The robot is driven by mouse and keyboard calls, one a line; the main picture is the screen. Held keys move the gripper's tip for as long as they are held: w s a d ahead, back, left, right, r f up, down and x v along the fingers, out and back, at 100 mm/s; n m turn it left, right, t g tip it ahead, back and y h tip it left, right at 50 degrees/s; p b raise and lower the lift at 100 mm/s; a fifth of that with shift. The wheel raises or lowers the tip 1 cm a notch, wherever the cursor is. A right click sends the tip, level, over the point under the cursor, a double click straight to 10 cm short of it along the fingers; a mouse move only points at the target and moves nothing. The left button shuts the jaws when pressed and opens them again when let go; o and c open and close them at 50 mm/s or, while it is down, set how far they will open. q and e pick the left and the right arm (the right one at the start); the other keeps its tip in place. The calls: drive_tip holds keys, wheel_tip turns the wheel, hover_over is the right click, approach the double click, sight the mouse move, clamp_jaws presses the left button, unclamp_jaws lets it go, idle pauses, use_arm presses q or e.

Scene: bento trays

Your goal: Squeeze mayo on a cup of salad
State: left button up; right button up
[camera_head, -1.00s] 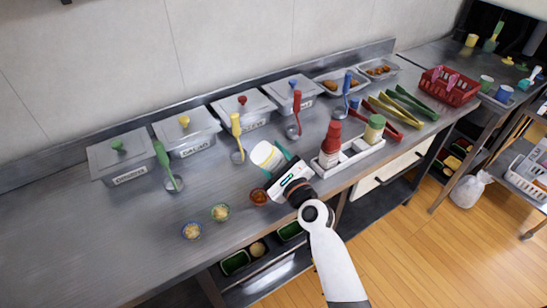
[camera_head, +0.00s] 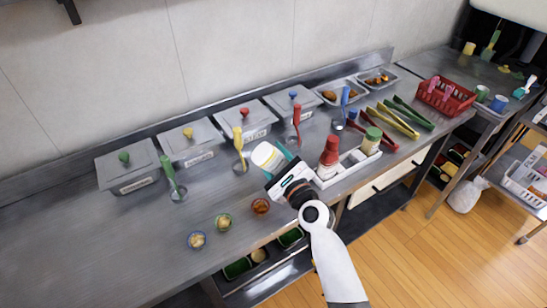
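My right gripper (camera_head: 284,172), with teal fingers, is shut on a white bottle (camera_head: 266,155) with a yellow band. It holds the bottle tilted above the counter, left of the condiment tray. The bottle's nozzle is not clear. My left gripper is out of view.
Lidded steel containers (camera_head: 128,166) with colored ladles (camera_head: 173,178) line the back. A white tray (camera_head: 348,165) holds a red bottle (camera_head: 329,150) and a green-capped shaker (camera_head: 371,141). Tongs (camera_head: 397,120) and a red basket (camera_head: 447,95) lie farther right. The left counter is bare.

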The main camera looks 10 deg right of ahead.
wheel_tip(320, 180, up, 2)
drive_tip(key=shift+r+p, duration=0.25)
drive_tip(key=shift+p, duration=0.55)
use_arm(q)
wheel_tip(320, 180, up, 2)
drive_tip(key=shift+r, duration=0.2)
use_arm(e)
drive_tip(key=shift+f, duration=0.1)
